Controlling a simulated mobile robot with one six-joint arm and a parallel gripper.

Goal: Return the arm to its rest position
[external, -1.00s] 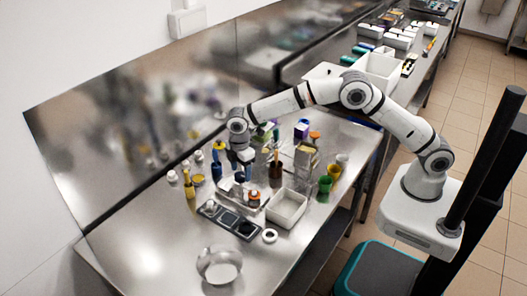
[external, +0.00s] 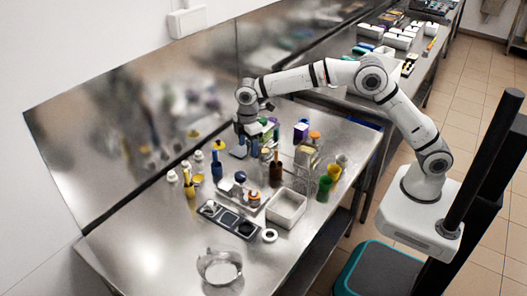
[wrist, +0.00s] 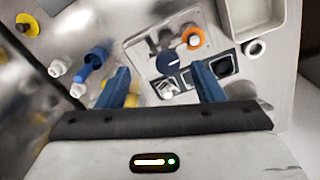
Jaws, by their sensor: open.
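My gripper (external: 247,134) hangs from my raised arm above the back part of the steel table (external: 150,240), near the wall panel. In the wrist view my gripper (wrist: 162,85) shows two blue fingers spread apart, with nothing held between them. Below and beyond the fingers, the wrist view shows a tray with a dark blue round item (wrist: 170,62) and an orange ring (wrist: 193,38). My gripper is apart from these items.
Bottles and small containers crowd the table around my gripper, among them a blue bottle (external: 217,168), a brown bottle (external: 276,172) and a green one (external: 324,188). A white bin (external: 287,208) stands at centre. A clear bowl (external: 219,266) is near the front, with bare table left of it.

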